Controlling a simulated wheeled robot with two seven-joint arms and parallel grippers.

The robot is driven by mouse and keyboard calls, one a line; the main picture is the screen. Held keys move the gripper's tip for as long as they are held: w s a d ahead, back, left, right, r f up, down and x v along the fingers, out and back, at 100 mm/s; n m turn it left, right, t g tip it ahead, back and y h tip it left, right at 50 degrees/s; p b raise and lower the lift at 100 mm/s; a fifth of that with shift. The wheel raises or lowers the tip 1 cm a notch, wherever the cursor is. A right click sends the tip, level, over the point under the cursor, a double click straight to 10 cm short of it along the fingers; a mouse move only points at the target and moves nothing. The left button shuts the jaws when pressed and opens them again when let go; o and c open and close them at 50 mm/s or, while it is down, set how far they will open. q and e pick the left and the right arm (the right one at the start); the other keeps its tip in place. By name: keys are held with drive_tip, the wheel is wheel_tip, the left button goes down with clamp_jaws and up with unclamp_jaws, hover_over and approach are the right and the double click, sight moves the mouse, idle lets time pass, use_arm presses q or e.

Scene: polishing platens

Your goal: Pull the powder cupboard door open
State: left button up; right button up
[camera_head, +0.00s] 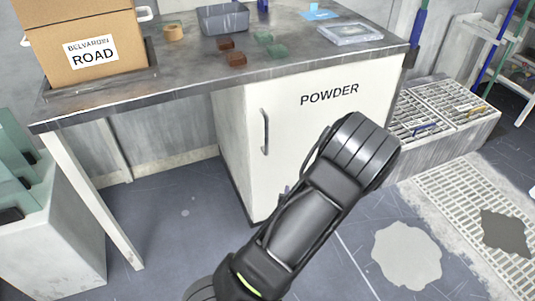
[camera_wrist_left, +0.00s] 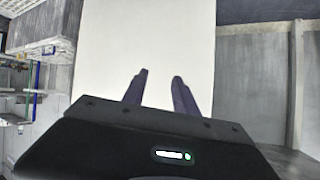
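The powder cupboard (camera_head: 233,150) is a white cabinet under the bench. Its door (camera_head: 300,125), labelled POWDER, looks shut. A thin upright bar handle (camera_head: 265,132) is near the door's left edge. My arm crosses in front of the door's lower right part and hides it. In the left wrist view my left gripper (camera_wrist_left: 161,77) has its two dark fingers apart, with nothing between them. It points at a plain white surface (camera_wrist_left: 150,35) of the cupboard. The handle does not show there. In the head view the arm mostly hides this gripper. My right gripper is not in view.
The grey bench top (camera_head: 185,78) overhangs the cupboard. It carries a cardboard box (camera_head: 110,30), a grey bin (camera_head: 223,20), small blocks and a clear case (camera_head: 350,32). A bench leg (camera_head: 95,200) stands at left. Slatted crates (camera_head: 455,100) are at right. Floor left of the cupboard is clear.

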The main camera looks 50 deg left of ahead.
use_arm(q)
drive_tip(key=a+r+n+y, duration=0.2)
drive_tip(key=a+r+y, duration=0.1)
drive_tip(key=a+r, duration=0.3)
drive_tip(key=n+t+y, duration=0.1)
drive_tip(key=n+y, duration=0.1)
drive_tip(key=y, duration=0.2)
approach(267, 132)
drive_tip(key=x, duration=0.3)
drive_tip(key=shift+s+r+p, duration=0.15)
drive_tip(key=shift+r+p, duration=0.05)
drive_tip(key=shift+p, duration=0.2)
drive_tip(key=shift+w+a+f, duration=0.1)
drive_tip(key=shift+w+a, duration=0.25)
drive_tip(key=shift+a, duration=0.15)
drive_tip(key=b+x, duration=0.1)
drive_tip(key=x, duration=0.5)
drive_tip(key=shift+w+a+f, duration=0.1)
drive_tip(key=shift+w+a, duration=0.1)
drive_tip(key=shift+a, duration=0.05)
drive_tip(key=shift+c, duration=0.3)
clamp_jaws()
